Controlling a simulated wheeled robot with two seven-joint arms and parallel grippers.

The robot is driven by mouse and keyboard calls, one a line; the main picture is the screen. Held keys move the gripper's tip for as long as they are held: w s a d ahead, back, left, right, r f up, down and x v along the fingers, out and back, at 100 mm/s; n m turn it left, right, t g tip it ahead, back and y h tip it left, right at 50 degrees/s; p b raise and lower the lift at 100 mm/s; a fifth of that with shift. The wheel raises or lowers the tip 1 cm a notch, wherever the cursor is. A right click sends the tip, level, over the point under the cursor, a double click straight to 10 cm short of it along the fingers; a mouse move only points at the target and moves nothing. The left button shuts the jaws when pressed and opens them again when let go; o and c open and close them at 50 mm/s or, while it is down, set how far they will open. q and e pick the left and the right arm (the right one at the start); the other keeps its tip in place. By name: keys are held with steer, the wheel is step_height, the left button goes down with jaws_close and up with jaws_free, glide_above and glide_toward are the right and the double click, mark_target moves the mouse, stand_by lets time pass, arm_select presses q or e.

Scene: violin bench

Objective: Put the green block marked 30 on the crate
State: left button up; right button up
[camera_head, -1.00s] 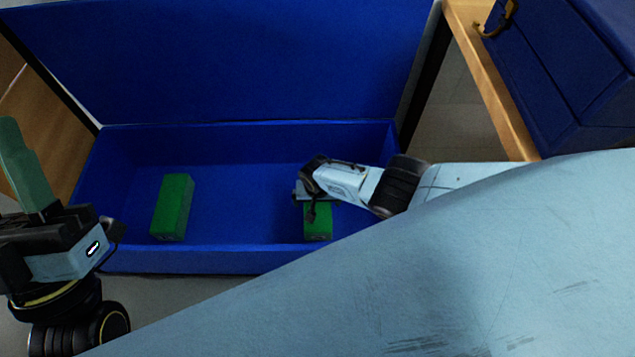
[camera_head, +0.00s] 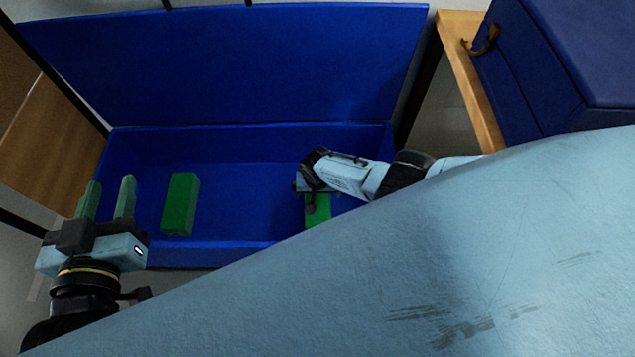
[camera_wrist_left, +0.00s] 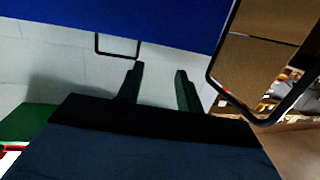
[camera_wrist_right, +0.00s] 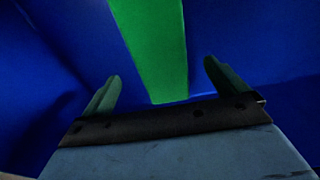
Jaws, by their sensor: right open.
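Two green blocks lie in an open blue case (camera_head: 245,248): a left block (camera_head: 181,203) and a right block (camera_head: 318,211). No number is readable on either. My right gripper (camera_head: 312,192) is over the right block, partly hiding it. In the right wrist view its fingers (camera_wrist_right: 162,68) are apart, with the green block (camera_wrist_right: 150,45) between and beyond them; no grip shows. My left gripper (camera_head: 111,182) is open and empty, left of the left block by the case's left end. Its fingers (camera_wrist_left: 160,68) also stand apart in the left wrist view. I cannot identify a crate.
The case's raised blue lid (camera_head: 225,65) stands behind the blocks. A dark blue box (camera_head: 560,60) sits on a wooden table (camera_head: 470,85) at the right. A wooden surface (camera_head: 45,135) is at the left. My arm covers the lower right of the head view.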

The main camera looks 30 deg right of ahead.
step_height(320, 180, up, 3)
steer(key=shift+s+f+p, duration=0.1)
steer(key=shift+f+p, duration=0.05)
steer(key=shift+p, duration=1)
arm_select(q)
steer(key=s+a+f+g+y+p, duration=0.2)
steer(key=s+a+f+g, duration=0.4)
steer(key=s+f+g, duration=0.6)
steer(key=shift+s+a+n+y, duration=0.3)
steer(key=shift+s+n+y, duration=0.1)
steer(key=shift+s+y, duration=0.45)
arm_select(e)
steer(key=shift+s+a+r, duration=0.15)
steer(key=shift+r, duration=0.85)
